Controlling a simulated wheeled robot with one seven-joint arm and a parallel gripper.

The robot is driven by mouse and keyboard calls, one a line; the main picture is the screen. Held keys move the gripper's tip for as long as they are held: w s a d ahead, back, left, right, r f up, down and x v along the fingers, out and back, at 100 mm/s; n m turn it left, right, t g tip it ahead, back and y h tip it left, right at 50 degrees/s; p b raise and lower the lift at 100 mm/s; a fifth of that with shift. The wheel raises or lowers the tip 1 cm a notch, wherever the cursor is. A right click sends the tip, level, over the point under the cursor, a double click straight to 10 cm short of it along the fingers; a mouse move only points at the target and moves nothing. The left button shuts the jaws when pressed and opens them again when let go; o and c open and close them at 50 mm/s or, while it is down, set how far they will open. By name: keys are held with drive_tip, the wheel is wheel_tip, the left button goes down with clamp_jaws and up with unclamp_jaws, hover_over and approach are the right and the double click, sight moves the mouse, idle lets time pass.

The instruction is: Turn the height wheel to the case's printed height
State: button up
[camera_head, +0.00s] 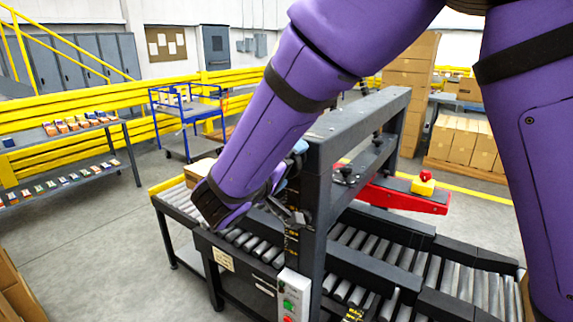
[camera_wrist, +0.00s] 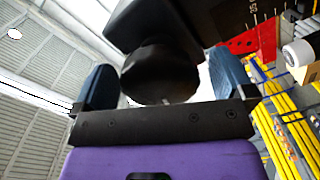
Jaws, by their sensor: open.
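The height wheel (camera_wrist: 160,75) is a dark round knob on a black part of the machine in the wrist view. My gripper (camera_wrist: 162,88) is open, with one blue finger on each side of the wheel. Gaps show between fingers and wheel, so contact cannot be told. In the head view my gripper (camera_head: 295,182) is beside the near post of the dark frame (camera_head: 318,165), and my arm hides the wheel. A scale with pale marks (camera_wrist: 262,18) is at the upper right of the wrist view. A cardboard case (camera_head: 199,171) is partly hidden behind my arm; its print is unreadable.
A roller conveyor (camera_head: 458,283) runs through the frame. A button panel (camera_head: 291,296) is on the near post. A red arm with a yellow block (camera_head: 422,186) extends beyond the frame. A blue cart (camera_head: 187,120) and a shelf (camera_head: 66,138) stand left; floor between is clear.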

drive_tip(key=shift+s, duration=0.1)
drive_tip(key=v, duration=1)
drive_tip(key=shift+s+a, duration=0.25)
drive_tip(key=s+d+r+m+g, duration=0.15)
drive_tip(key=d+g, duration=0.35)
drive_tip(key=d, duration=0.6)
drive_tip(key=s+d+r+m+g, duration=0.15)
drive_tip(key=d+g, duration=0.35)
drive_tip(key=d, duration=0.6)
drive_tip(key=s+d+r+m+t+y, duration=0.1)
drive_tip(key=s+d+r+m+y, duration=0.1)
drive_tip(key=s+d+y, duration=0.8)
drive_tip(key=s+d, duration=0.2)
drive_tip(key=s, duration=0.1)
drive_tip(key=shift+s+r+t+y, duration=0.3)
drive_tip(key=shift+s+y, duration=0.1)
idle(0.9)
